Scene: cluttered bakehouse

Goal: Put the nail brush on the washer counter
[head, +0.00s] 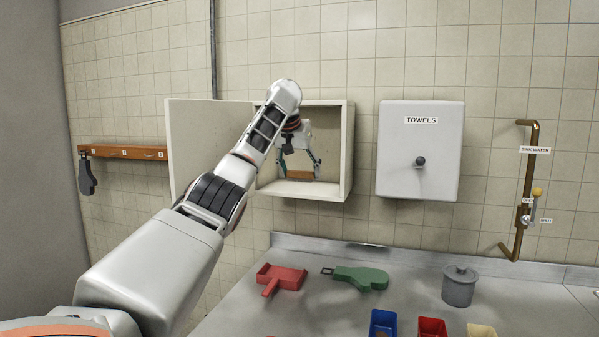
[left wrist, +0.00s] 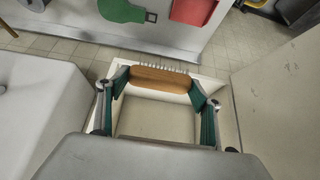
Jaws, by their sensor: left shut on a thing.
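The nail brush (head: 299,174) has a brown wooden back and pale bristles. It is inside the open wall cabinet (head: 348,150), near its floor. In the left wrist view the brush (left wrist: 160,80) lies crosswise between the green fingers, bristles facing away from the palm. My left gripper (head: 301,168) reaches into the cabinet and is shut on the brush; it fills the left wrist view too (left wrist: 160,88). Whether the brush touches the cabinet floor is unclear. The grey counter (head: 330,262) is below the cabinet. My right gripper is not in view.
On the counter are a red scoop (head: 281,277), a green brush-like tool (head: 362,277), a grey lidded pot (head: 459,286) and blue (head: 383,322), red (head: 432,327) and cream bins. The cabinet door (head: 205,150) stands open at left. A towel box (head: 420,150) hangs at right.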

